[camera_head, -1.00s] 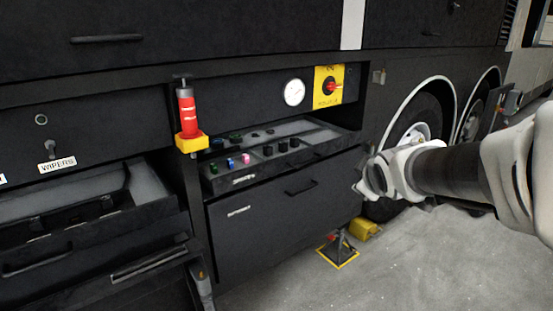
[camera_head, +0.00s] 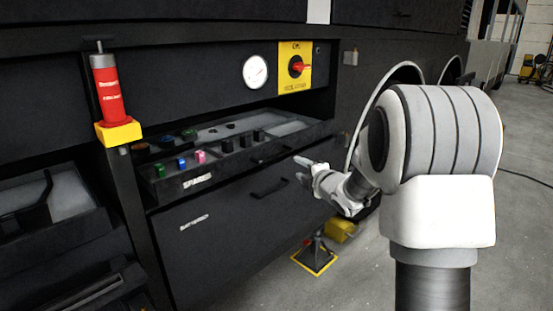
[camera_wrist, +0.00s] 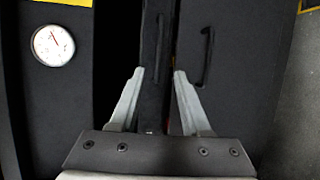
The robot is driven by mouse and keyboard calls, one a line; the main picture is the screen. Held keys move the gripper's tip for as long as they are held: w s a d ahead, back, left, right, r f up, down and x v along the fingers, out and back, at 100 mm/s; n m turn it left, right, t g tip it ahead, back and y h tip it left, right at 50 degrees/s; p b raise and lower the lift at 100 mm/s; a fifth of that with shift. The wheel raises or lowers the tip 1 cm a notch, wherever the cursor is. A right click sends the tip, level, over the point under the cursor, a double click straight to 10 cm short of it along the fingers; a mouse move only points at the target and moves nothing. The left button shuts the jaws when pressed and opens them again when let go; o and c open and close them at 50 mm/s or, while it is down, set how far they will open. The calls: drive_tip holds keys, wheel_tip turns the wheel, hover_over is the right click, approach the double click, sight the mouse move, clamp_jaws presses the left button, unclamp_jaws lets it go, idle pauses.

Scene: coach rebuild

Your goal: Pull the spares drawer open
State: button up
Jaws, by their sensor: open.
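A shallow black drawer (camera_head: 235,166) with a small white label stands out from the cabinet, so its inside shows; I take it to be the spares drawer, but cannot read the label. Small coloured and black pieces stand in it. Its dark handle (camera_head: 270,153) is at the right of the front. My gripper (camera_head: 301,170) is open and empty, just in front of the right end of that front. In the wrist view my fingers (camera_wrist: 160,72) point toward the narrow drawer front (camera_wrist: 152,100), one on each side of it in the picture; contact cannot be told.
A larger black front with a handle (camera_head: 269,188) lies just below. A gauge (camera_head: 255,71) and a yellow panel with a red switch (camera_head: 298,67) sit above. A red cylinder (camera_head: 107,90) hangs at left. A jack stand (camera_head: 315,256) is on the floor.

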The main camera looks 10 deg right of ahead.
sight(279, 156)
drive_tip(key=b+x, duration=0.1)
drive_tip(key=x, duration=1.6)
drive_tip(key=shift+w, duration=0.1)
clamp_jaws()
idle(1.1)
